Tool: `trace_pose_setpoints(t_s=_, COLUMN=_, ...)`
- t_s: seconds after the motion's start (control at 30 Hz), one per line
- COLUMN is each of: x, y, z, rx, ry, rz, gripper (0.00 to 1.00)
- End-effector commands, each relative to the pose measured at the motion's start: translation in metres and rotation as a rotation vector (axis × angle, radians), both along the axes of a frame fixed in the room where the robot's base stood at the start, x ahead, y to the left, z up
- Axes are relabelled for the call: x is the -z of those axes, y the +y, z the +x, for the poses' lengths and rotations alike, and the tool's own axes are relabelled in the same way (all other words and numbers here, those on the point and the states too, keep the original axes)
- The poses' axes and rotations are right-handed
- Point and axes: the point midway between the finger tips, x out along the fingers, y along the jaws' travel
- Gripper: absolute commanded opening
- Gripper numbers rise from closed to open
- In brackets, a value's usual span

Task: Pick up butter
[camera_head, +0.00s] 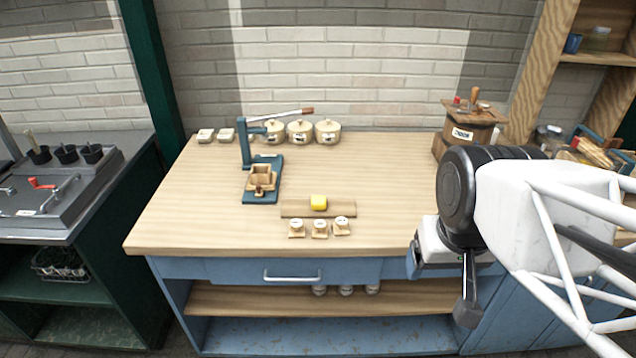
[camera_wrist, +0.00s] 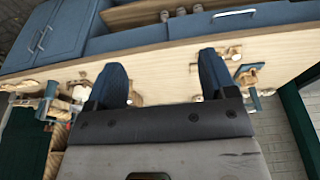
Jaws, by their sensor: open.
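The yellow butter (camera_head: 319,202) lies on a flat wooden board (camera_head: 291,208) near the front middle of the wooden worktop. My gripper (camera_head: 412,260) is at the worktop's front edge, to the right of the butter and well apart from it. In the wrist view my gripper (camera_wrist: 163,78) shows two blue fingers spread wide with nothing between them. I cannot make out the butter in the wrist view; the right finger covers part of the worktop there.
Several small labelled pieces (camera_head: 319,229) stand just in front of the board. A blue press (camera_head: 264,181) with a wooden box stands behind it to the left. Lidded pots (camera_head: 300,131) line the back. A wooden crate (camera_head: 470,128) stands back right. The worktop right of the board is clear.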

Motion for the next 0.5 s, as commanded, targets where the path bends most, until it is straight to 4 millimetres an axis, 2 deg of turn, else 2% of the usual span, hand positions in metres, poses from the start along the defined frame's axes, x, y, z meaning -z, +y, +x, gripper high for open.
trace_pose_setpoints(t_s=0.27, x=-0.002, y=0.001, z=0.006, rx=0.019, ry=0.003, rz=0.006, gripper=0.78)
trace_pose_setpoints(t_s=0.37, x=-0.003, y=0.003, z=0.016, rx=0.049, ry=0.008, rz=0.014, gripper=0.78)
trace_pose_setpoints(t_s=0.5, x=-0.006, y=0.007, z=0.038, rx=0.12, ry=0.021, rz=0.033, gripper=0.78)
